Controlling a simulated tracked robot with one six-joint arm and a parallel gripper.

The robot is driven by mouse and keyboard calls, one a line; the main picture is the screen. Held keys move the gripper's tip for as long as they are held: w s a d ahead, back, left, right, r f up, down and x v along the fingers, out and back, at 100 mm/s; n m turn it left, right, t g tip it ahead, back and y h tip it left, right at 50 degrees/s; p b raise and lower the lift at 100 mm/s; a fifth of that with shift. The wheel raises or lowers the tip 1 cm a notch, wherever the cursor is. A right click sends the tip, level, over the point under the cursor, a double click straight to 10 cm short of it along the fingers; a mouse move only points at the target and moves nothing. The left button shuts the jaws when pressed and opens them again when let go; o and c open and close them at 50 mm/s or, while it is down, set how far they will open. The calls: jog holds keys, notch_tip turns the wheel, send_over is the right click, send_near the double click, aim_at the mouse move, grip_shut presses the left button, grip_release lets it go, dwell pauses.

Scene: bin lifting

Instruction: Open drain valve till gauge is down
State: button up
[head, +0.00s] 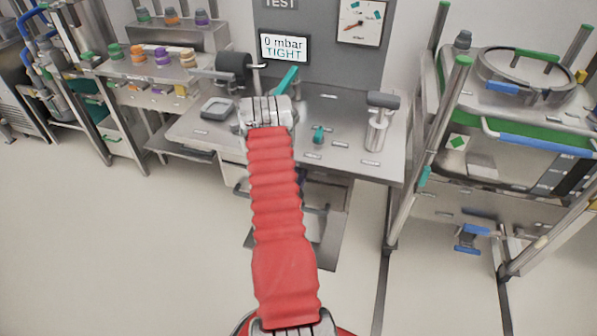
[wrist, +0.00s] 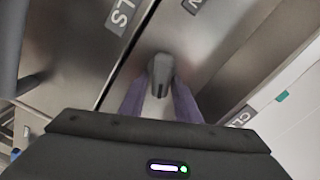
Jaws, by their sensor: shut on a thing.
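My gripper (wrist: 160,95) is shut on a dark grey rounded knob (wrist: 161,68) in the wrist view, with one purple-grey finger on each side. In the head view my red-sleeved arm reaches to the bench and its wrist hides the fingers and the knob. Whether this knob is the drain valve I cannot tell. The round gauge (head: 361,22) is on the grey back panel, its red needle pointing to the lower left. The display (head: 284,48) beside it reads "0 mbar TIGHT". A teal lever (head: 287,80) slants up just behind my wrist.
The steel bench (head: 340,150) carries a grey-topped post (head: 379,120) at right, a small teal knob (head: 318,135), a shallow tray (head: 217,108) and a black cylinder (head: 234,68) at left. A metal frame (head: 428,150) stands at right. The floor in front is clear.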

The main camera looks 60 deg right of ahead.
jog(key=m, duration=0.2)
jog(key=f+m, duration=0.1)
jog(key=m, duration=0.2)
jog(key=shift+s+f, duration=0.1)
jog(key=shift+f, duration=0.1)
jog(key=shift+a, duration=0.1)
dwell(0.4)
jog(key=o, duration=0.8)
jog(key=shift+r, duration=0.1)
jog(key=s+a, duration=0.2)
jog(key=a, duration=1.1)
jog(key=shift+a, duration=0.25)
